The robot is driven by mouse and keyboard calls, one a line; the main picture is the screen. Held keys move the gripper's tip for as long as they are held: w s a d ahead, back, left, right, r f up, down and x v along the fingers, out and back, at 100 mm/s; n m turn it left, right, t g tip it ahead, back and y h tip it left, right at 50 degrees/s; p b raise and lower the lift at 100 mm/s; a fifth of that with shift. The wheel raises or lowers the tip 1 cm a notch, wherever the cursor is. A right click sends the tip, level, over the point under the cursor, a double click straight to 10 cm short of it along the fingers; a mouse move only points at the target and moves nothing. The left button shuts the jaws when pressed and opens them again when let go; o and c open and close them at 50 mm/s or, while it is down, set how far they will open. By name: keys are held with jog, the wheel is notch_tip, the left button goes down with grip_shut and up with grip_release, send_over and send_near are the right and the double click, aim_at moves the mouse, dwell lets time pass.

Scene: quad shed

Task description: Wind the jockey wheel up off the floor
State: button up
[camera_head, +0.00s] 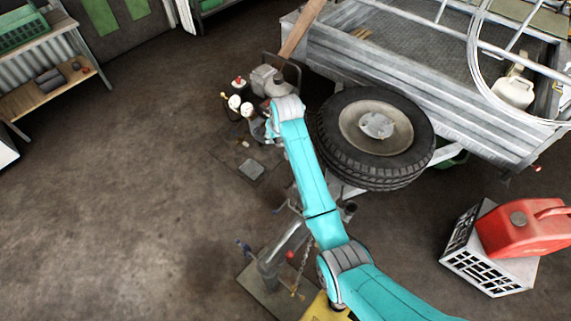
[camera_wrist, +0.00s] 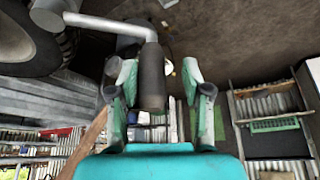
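In the wrist view my gripper (camera_wrist: 158,72) has its two fingers apart, one on each side of the dark crank grip (camera_wrist: 151,75). The grip lies nearer the left finger, with a clear gap to the right one; whether it touches the left finger I cannot tell. A grey crank arm (camera_wrist: 100,24) joins the grip to a round metal part (camera_wrist: 47,13) at the top left. In the head view my arm covers my gripper's fingers and the crank. The jockey wheel's lower end and its contact with the floor are hidden.
The spare tyre (camera_head: 375,135) and the metal trailer (camera_head: 440,110) are close on the right. A red fuel can (camera_head: 520,228) sits on a white crate (camera_head: 480,270) at lower right. A shelf (camera_head: 50,75) stands far left. The floor at left is clear.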

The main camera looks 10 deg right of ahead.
jog(key=shift+o, duration=0.5)
jog(key=shift+d, duration=0.15)
jog(key=shift+r, duration=0.1)
jog(key=shift+r, duration=0.2)
jog(key=shift+d+r, duration=0.15)
jog(key=shift+r, duration=4.65)
